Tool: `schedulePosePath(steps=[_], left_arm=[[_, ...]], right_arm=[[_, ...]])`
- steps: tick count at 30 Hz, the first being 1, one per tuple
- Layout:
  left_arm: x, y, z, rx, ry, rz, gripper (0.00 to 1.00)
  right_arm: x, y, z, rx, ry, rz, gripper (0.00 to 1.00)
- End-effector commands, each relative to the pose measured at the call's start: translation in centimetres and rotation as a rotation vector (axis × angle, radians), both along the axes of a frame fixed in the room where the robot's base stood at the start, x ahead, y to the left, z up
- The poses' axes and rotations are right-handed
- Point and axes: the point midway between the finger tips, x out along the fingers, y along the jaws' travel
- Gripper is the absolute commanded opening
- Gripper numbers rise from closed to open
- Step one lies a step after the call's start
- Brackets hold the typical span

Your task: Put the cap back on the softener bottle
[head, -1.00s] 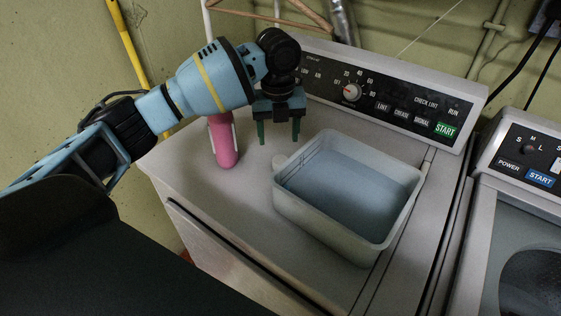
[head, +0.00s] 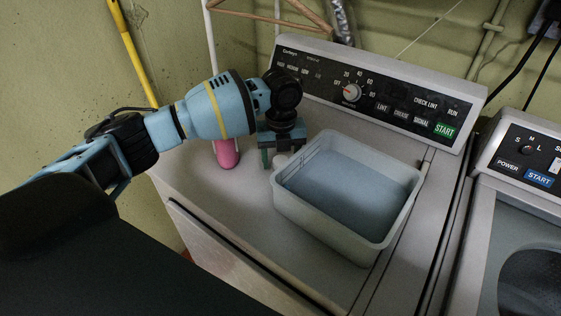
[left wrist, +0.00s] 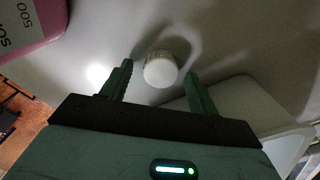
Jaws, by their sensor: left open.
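The pink softener bottle (head: 226,156) stands on the machine top, its upper part hidden behind my left arm. Part of its pink side with lettering shows at the upper left of the left wrist view (left wrist: 38,22). The white round cap (left wrist: 160,71) lies on the machine top, between and just beyond my open left fingers in that view. In the head view the cap (head: 280,160) is a small pale shape beside the tub's left corner. My left gripper (head: 281,153) is open and low above it, with nothing held. My right gripper is not in view.
A grey plastic tub (head: 328,229) stands on the machine top (head: 225,205), close to the right of the cap and left gripper. The control panel (head: 375,92) rises behind. A second machine (head: 520,190) is at right. The front left of the top is clear.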

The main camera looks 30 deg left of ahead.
Motion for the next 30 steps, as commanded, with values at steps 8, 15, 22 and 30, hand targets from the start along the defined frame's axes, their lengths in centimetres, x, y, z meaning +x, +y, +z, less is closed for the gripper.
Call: schedulePosePath(steps=[8,15,22,30], left_arm=[[0.03,0.0,-0.09,0.0,-0.001,0.0,0.6],[0.03,0.0,-0.07,0.0,-0.001,0.0,0.39],[0.04,0.0,-0.06,0.0,-0.001,0.0,0.13],[0.05,0.0,0.13,-0.001,-0.002,0.0,0.13]], right_arm=[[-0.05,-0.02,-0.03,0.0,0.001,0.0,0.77],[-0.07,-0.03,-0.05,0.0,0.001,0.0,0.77],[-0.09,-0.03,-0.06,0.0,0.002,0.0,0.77],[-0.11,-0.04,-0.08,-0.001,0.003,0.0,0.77]])
